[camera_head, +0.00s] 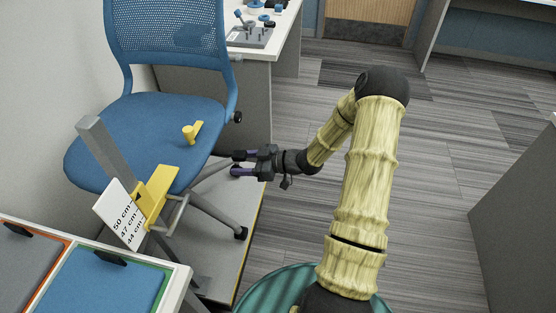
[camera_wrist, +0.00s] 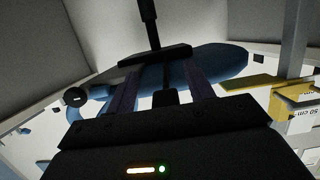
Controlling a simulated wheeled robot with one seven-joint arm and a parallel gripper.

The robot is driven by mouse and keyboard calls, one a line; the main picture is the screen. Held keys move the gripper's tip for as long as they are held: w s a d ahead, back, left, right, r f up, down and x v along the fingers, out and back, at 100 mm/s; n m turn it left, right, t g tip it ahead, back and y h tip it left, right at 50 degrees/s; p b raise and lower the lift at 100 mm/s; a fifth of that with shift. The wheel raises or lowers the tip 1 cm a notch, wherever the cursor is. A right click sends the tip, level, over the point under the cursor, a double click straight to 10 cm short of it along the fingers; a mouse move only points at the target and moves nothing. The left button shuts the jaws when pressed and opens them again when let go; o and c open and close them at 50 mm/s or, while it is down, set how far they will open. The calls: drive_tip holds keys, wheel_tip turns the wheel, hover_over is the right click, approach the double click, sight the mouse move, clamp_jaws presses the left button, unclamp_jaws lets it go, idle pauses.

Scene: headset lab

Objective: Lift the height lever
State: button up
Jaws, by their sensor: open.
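The blue office chair (camera_head: 150,130) stands beside the white wall. A small black knob (camera_head: 237,117) sticks out at the right edge of its seat; it looks like the lever's end, but I cannot be sure. A round black end also shows left of the fingers in the wrist view (camera_wrist: 70,97). My gripper (camera_head: 236,163) is open and empty, with purple fingers pointing left, beside the seat and lower in the picture than the knob. The wrist view, seemingly upside down, shows the chair's black under-seat plate (camera_wrist: 155,56) beyond the fingers (camera_wrist: 163,92).
A yellow pointer (camera_head: 155,190) on a grey post stands by a card (camera_head: 120,215) marked 50, 47 and 44 cm, left of my gripper. A white desk (camera_head: 268,45) stands behind the chair. A table with trays (camera_head: 170,275) is at front left. The floor to the right is clear.

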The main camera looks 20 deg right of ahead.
drive_tip(key=p+v, duration=0.2)
drive_tip(key=v, duration=1.2)
drive_tip(key=shift+s+d, duration=0.25)
drive_tip(key=shift+d, duration=0.05)
